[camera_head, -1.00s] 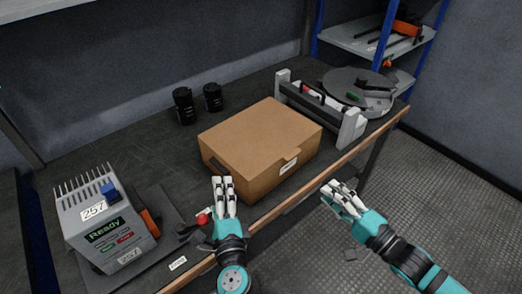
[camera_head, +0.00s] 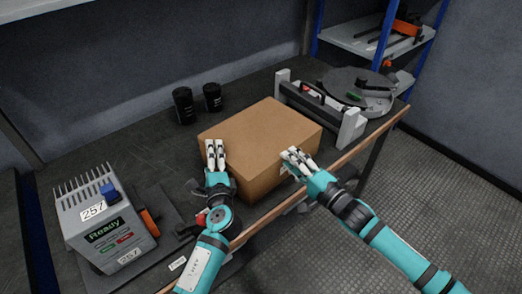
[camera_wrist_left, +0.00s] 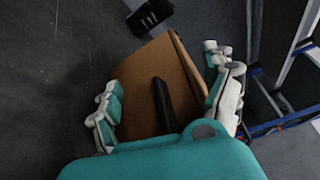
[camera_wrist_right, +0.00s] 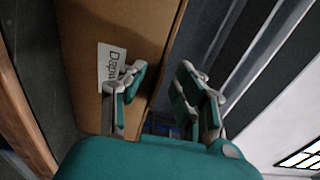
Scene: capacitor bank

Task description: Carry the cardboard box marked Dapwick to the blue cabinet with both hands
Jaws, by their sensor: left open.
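The brown cardboard box (camera_head: 262,142) sits closed on the dark workbench near its front edge. Its white label, partly readable as "Dap", shows in the right wrist view (camera_wrist_right: 110,68). My left gripper (camera_head: 215,150) is open at the box's left end. In the left wrist view its fingers (camera_wrist_left: 168,95) spread either side of that end, with the black handle between them. My right gripper (camera_head: 298,158) is open at the box's front right side. In the right wrist view its fingers (camera_wrist_right: 160,90) are apart, one side by the label. No blue cabinet is clearly seen.
A grey device marked "Ready" (camera_head: 105,220) stands left of the box. Two black cylinders (camera_head: 184,105) stand behind it. A grey frame (camera_head: 315,105) and a round grey machine (camera_head: 358,90) are to the right. A blue-posted shelf (camera_head: 355,38) stands at the back right. Floor at right is clear.

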